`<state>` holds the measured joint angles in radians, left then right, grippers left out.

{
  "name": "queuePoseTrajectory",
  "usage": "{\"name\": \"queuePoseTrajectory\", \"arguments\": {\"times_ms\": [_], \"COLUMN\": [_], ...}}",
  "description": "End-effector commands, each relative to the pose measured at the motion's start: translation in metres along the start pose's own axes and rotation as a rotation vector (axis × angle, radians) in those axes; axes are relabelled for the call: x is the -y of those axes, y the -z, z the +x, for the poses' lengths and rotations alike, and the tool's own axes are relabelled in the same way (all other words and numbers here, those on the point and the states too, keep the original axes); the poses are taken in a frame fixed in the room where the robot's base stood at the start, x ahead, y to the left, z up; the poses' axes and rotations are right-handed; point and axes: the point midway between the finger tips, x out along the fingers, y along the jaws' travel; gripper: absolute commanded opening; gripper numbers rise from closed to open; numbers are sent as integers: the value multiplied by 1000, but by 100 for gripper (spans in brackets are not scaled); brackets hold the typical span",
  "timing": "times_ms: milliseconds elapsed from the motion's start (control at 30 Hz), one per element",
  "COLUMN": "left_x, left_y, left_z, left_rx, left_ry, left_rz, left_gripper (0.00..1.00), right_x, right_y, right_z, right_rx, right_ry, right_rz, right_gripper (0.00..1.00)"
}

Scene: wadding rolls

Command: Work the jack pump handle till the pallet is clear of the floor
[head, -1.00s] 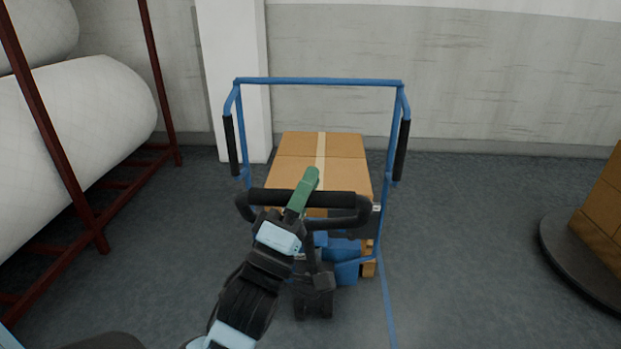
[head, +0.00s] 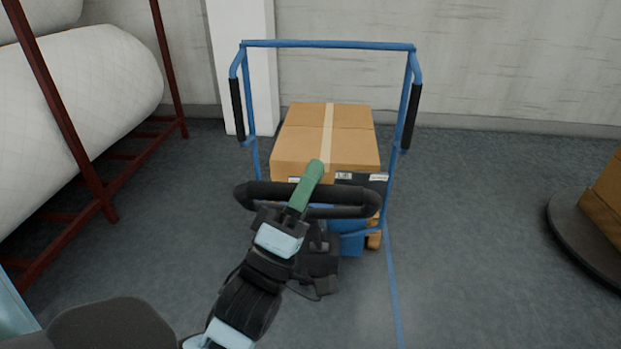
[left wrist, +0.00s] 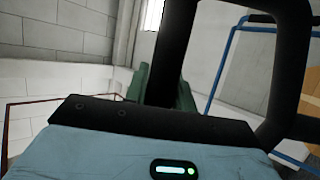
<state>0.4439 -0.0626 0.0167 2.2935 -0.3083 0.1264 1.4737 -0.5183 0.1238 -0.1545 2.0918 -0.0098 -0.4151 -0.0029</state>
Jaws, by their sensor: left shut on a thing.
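The jack's black loop pump handle (head: 347,211) stands in front of me in the head view, joined to the blue jack body (head: 347,241) below. My left gripper (head: 307,187), with green fingers, is shut on the handle's bar. In the left wrist view the handle (left wrist: 290,75) runs between the green fingers (left wrist: 163,88). Cardboard boxes (head: 303,148) with pale tape sit on the wooden pallet (head: 375,240), of which only a corner shows. I cannot tell whether the pallet touches the floor. My right gripper is not in view.
A blue frame (head: 330,45) with black side grips rises around the boxes. A red rack (head: 106,213) with white wadding rolls (head: 95,85) stands at left. A dark round platform (head: 575,235) with boxes is at right. A white pillar (head: 244,70) stands behind.

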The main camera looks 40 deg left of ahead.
Motion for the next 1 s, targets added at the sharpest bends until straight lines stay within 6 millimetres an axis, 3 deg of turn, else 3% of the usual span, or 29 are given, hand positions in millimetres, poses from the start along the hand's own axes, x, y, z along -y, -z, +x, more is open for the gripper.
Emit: {"name": "queuePoseTrajectory", "arguments": {"times_ms": [33,67,200,567,1000], "left_x": [4,4,3,2,2], "left_y": [-1,-1,0,0,0], "left_z": [-1,-1,0,-4,-64], "left_rx": [2,2,1,1,1], "left_ry": [12,12,8,5,8], "left_rz": [0,0,0,-1,-1], "left_gripper": [0,28,46,47,47], "right_x": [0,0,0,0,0], "right_y": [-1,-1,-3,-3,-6], "right_z": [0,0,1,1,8], "right_rx": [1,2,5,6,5], "right_ry": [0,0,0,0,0], "right_rz": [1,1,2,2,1], "right_gripper": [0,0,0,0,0]}}
